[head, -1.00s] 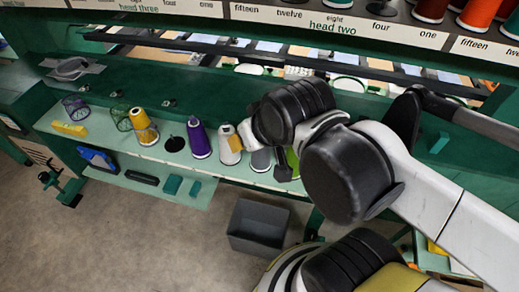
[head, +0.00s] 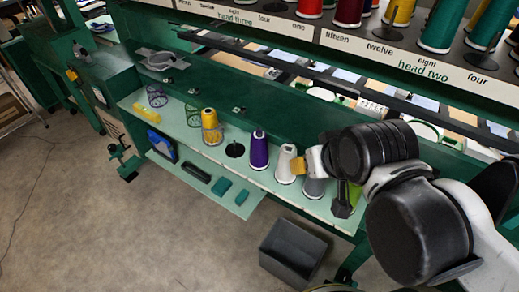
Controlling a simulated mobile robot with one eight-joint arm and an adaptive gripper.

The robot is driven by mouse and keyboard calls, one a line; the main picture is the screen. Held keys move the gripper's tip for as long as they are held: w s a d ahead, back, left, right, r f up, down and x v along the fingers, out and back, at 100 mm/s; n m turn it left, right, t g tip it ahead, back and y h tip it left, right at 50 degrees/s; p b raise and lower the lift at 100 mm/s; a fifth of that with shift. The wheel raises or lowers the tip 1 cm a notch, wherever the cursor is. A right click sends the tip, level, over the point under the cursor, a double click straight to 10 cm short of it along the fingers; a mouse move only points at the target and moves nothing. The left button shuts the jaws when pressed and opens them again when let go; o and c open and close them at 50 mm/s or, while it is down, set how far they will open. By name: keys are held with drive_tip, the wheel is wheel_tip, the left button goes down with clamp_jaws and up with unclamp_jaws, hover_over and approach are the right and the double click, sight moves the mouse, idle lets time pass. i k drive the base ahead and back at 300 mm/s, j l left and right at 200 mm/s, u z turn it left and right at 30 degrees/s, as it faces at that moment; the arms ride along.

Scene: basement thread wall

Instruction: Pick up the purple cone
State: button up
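The purple cone (head: 259,151) stands upright on the pale green shelf, in a row with other cones. A white cone (head: 285,166) stands just right of it. The end of my arm (head: 343,196) is to the right of the purple cone, in front of a grey cone (head: 314,187) and a green one that it partly covers. The arm is apart from the purple cone. My wrist hides much of the gripper, so I cannot make out its fingers or whether they are open.
Left of the purple cone are a dark round holder (head: 235,149), a yellow cone (head: 210,126) and wire mesh cups. Teal blocks (head: 222,187) and a black tray lie on the lower ledge. A grey bin (head: 292,250) stands on the floor. Spools fill the rack above.

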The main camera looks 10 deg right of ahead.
sight(258, 160)
drive_tip(key=j+z, duration=0.1)
drive_tip(key=j, duration=0.3)
drive_tip(key=k+j, duration=0.15)
drive_tip(key=j, duration=0.2)
drive_tip(key=k+j+z, duration=0.15)
drive_tip(key=j, duration=0.25)
drive_tip(key=j+z, duration=0.1)
drive_tip(key=j, duration=0.25)
drive_tip(key=k+j, duration=0.15)
drive_tip(key=j, duration=0.2)
drive_tip(key=i, duration=0.25)
